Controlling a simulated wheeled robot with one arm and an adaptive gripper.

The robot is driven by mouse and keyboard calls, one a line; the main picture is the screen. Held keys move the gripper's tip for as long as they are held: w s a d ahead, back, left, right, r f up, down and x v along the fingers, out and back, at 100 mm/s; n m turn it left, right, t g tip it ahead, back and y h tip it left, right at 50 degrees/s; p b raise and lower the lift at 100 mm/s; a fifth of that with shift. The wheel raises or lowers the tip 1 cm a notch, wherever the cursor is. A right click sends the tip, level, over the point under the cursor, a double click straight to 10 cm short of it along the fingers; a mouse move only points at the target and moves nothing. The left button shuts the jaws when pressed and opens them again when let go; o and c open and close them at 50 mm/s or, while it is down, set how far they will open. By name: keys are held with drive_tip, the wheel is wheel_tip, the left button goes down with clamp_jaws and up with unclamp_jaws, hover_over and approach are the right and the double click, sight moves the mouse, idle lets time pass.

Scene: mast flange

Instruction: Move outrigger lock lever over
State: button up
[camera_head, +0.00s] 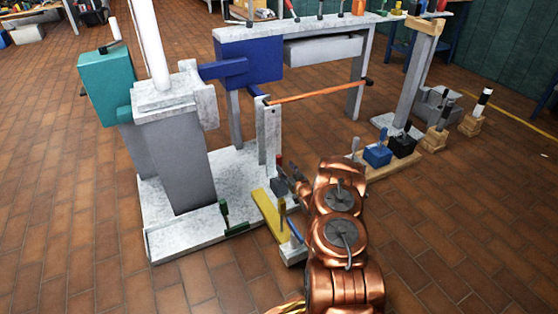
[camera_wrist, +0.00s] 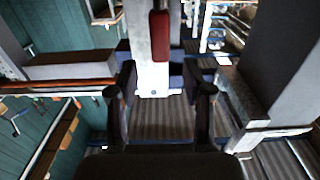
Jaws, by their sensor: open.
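A lever with a red grip (camera_wrist: 160,36) shows at the top centre of the wrist view, in front of a pale upright post (camera_wrist: 150,72). I take it to be the outrigger lock lever. In the head view a small red tip (camera_head: 279,159) shows beside the same post (camera_head: 269,135), just left of my gripper (camera_head: 294,181). In the wrist view my gripper (camera_wrist: 160,82) is open, its two dark fingers apart with nothing between them. The red grip appears above and beyond the fingertips; I see no contact. The lever's lower end is hard to make out.
An orange bar (camera_head: 318,91) runs from the post to the right. A pale base plate (camera_head: 180,233) carries the grey mast column (camera_head: 178,165). A yellow piece (camera_head: 268,212) and a green-handled lever (camera_head: 228,219) are low nearby. Brick floor at right front is clear.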

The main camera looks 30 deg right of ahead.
sight(280, 160)
drive_tip(key=shift+w+d+b, duration=0.15)
drive_tip(key=shift+w+b, duration=0.55)
drive_tip(key=shift+w, duration=1.05)
drive_tip(key=shift+w+d+b, duration=0.1)
drive_tip(key=shift+w+b, duration=0.6)
drive_tip(key=shift+w, duration=1)
clamp_jaws()
